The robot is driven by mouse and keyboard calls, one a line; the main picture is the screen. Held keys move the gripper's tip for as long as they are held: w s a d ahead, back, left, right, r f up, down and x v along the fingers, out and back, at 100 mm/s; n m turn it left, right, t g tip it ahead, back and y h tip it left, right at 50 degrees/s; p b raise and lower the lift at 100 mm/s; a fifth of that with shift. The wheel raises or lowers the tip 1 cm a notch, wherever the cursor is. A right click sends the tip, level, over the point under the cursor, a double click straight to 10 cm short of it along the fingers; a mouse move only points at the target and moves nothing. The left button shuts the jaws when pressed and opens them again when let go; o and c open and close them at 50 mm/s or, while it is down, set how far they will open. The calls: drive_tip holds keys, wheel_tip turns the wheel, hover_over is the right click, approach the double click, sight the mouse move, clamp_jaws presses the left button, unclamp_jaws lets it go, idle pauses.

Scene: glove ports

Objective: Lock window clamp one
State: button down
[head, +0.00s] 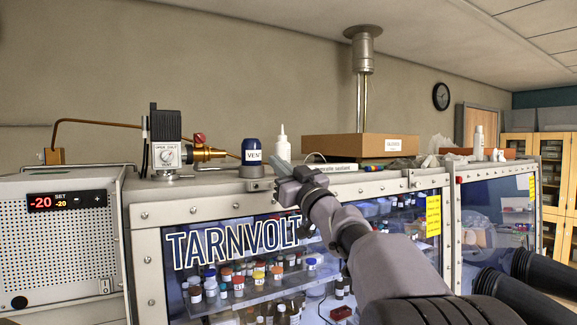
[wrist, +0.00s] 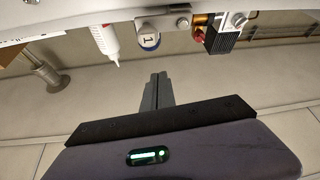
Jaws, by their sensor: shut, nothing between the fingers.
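In the wrist view a grey bracket (wrist: 150,22) with a round tag marked 1 (wrist: 149,40) shows at the top, upside down. I cannot tell whether the clamp is locked. My gripper (head: 276,168) is shut and empty, its fingertips a little right of the clamp piece in the head view. In the wrist view the shut gripper fingers (wrist: 157,82) point toward the tag, with a visible gap in the picture.
A cardboard box (head: 358,146) is farther right. Behind the window (head: 225,245) are several small bottles. Black glove sleeves (head: 520,295) jut out at lower right.

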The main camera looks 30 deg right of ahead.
sight(266, 186)
drive_tip(key=f, duration=0.4)
drive_tip(key=shift+w+d, duration=0.1)
drive_tip(key=shift+d, duration=0.2)
drive_tip(key=shift+f+b, duration=0.15)
drive_tip(key=shift+b, duration=0.25)
